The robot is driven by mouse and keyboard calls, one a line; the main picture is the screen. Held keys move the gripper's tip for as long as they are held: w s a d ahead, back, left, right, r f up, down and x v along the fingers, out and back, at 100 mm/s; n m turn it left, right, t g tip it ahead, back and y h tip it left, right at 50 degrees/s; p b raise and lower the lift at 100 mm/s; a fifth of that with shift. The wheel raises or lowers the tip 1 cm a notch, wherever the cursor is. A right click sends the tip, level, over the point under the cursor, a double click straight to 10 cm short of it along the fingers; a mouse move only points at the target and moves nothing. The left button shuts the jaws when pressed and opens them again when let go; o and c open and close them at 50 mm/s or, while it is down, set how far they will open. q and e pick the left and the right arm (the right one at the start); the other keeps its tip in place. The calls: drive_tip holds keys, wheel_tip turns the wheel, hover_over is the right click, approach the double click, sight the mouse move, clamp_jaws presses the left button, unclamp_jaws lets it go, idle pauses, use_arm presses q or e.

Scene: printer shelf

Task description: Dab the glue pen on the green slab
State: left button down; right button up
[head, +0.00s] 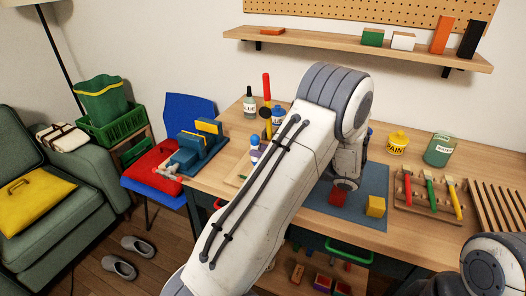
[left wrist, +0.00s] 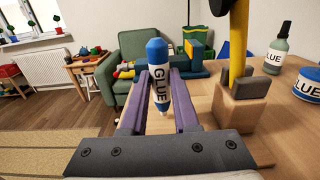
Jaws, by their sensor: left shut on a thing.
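The glue pen (left wrist: 158,80), white with blue ends and a GLUE label, stands nearly upright between the purple fingers of my left gripper (left wrist: 162,92) in the left wrist view. The gripper is shut on it. In the head view the glue pen (head: 254,144) shows small beside my left forearm, which hides much of the gripper. I cannot make out a green slab on the table; my arm covers part of the top. A green block (head: 373,37) sits on the wall shelf. My right arm shows at the lower right, its gripper out of view.
A tool with a yellow shaft stands in a wooden block (left wrist: 240,105) close to the gripper's right. A glue bottle (head: 250,107) and blue glue jar (head: 277,115) stand behind. A blue mat (head: 357,208) holds a red cube (head: 338,197) and yellow cube (head: 375,206).

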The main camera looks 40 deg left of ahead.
use_arm(q)
drive_tip(key=shift+f, duration=0.45)
idle(0.9)
wheel_tip(320, 180, up, 7)
drive_tip(key=p, duration=0.7)
idle(0.9)
